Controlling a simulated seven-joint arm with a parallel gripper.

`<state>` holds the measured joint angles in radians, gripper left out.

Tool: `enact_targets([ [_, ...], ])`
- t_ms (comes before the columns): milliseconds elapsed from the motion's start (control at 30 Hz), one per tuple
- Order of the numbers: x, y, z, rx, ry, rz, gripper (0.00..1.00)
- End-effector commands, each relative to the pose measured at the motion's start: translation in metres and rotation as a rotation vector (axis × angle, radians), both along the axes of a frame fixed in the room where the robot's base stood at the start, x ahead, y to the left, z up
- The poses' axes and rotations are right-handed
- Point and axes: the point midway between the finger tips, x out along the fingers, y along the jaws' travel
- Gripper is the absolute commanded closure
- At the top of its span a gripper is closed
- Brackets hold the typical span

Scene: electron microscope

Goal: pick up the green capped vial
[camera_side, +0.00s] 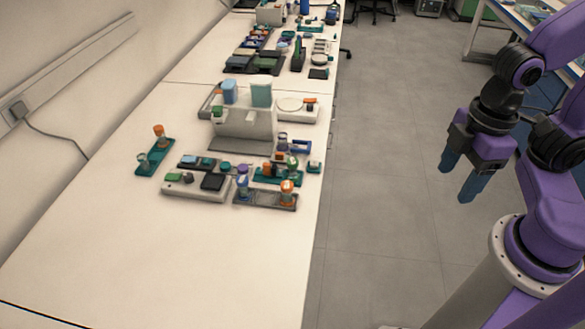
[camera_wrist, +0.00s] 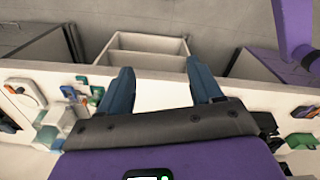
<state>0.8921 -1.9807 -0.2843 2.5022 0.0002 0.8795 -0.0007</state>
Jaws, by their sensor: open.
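A small upright piece with a green top (camera_side: 292,161) stands among the items at the right side of the bench in the side view. It looks like the green capped vial, but it is too small and blurred to be sure. My gripper (camera_side: 457,180) is open and empty, with its blue fingers pointing down over the floor, to the right of the bench and well apart from the vial. In the wrist view the two fingers of my gripper (camera_wrist: 159,72) are spread with nothing between them. I cannot pick out the vial in that view.
Orange-topped vials stand on a dark tray (camera_side: 265,200) and a teal holder (camera_side: 154,158). A white instrument (camera_side: 243,125) rises behind the cluster. A white device with a dark pad (camera_side: 196,187) lies in front. The near bench (camera_side: 150,265) is bare.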

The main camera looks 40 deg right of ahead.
Motion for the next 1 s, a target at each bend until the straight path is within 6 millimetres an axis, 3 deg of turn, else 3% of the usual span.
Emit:
enact_targets([
  [167,0.033,0.025,-0.025,0.063,-0.045,-0.049,0.35],
  [500,0.125,0.068,-0.091,0.259,-0.201,-0.171,0.35],
  [767,0.183,0.075,-0.137,0.407,-0.334,-0.258,0.35],
  [1000,0.222,0.064,-0.171,0.537,-0.464,-0.345,0.35],
])
